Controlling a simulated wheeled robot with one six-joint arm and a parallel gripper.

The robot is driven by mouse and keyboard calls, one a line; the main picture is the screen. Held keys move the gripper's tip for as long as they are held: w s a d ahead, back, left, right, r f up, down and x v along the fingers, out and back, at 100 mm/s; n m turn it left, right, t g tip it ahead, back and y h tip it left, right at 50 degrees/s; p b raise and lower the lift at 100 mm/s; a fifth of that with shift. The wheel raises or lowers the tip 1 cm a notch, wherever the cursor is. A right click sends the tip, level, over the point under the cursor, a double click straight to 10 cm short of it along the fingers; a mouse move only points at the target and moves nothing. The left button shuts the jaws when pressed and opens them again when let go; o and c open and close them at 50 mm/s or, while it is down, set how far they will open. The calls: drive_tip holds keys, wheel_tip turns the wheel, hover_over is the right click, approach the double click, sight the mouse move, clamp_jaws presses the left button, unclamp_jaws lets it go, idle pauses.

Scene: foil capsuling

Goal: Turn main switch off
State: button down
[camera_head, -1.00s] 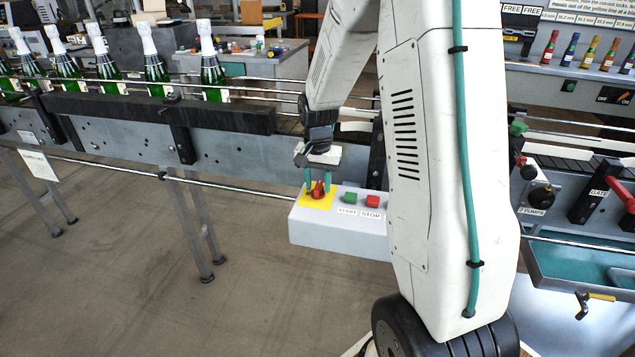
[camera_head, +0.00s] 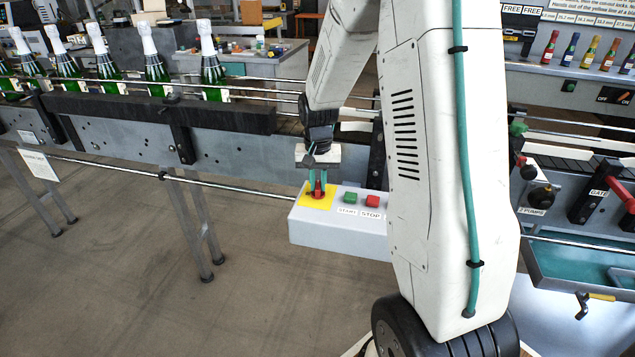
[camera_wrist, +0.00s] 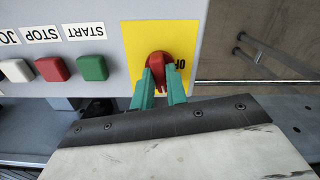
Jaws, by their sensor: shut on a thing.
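The main switch is a red rotary knob (camera_head: 318,190) on a yellow plate (camera_head: 312,202), at the left end of a grey control box (camera_head: 335,237). My gripper (camera_head: 317,183) comes down on it from above, and its green fingers are shut on the knob. In the wrist view, the red knob (camera_wrist: 159,66) sits between the two green fingertips of my gripper (camera_wrist: 159,84). Its handle points toward the gripper, at the bottom of that picture. Black lettering, partly hidden, shows on the yellow plate to the right of the knob.
A green START button (camera_head: 350,197) and a red STOP button (camera_head: 373,201) are right of the knob. The wrist view also shows a white button (camera_wrist: 16,70). A conveyor (camera_head: 110,135) with foil-topped bottles runs behind and to the left.

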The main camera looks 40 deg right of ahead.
drive_tip(key=n, duration=0.4)
drive_tip(key=shift+s+n, duration=0.1)
drive_tip(key=shift+n, duration=0.3)
drive_tip(key=n, duration=0.3)
drive_tip(key=shift+n, duration=0.3)
drive_tip(key=n, duration=0.3)
drive_tip(key=shift+f+n, duration=0.1)
drive_tip(key=shift+n, duration=1.9)
drive_tip(key=c, duration=1.4)
unclamp_jaws()
drive_tip(key=shift+s, duration=0.1)
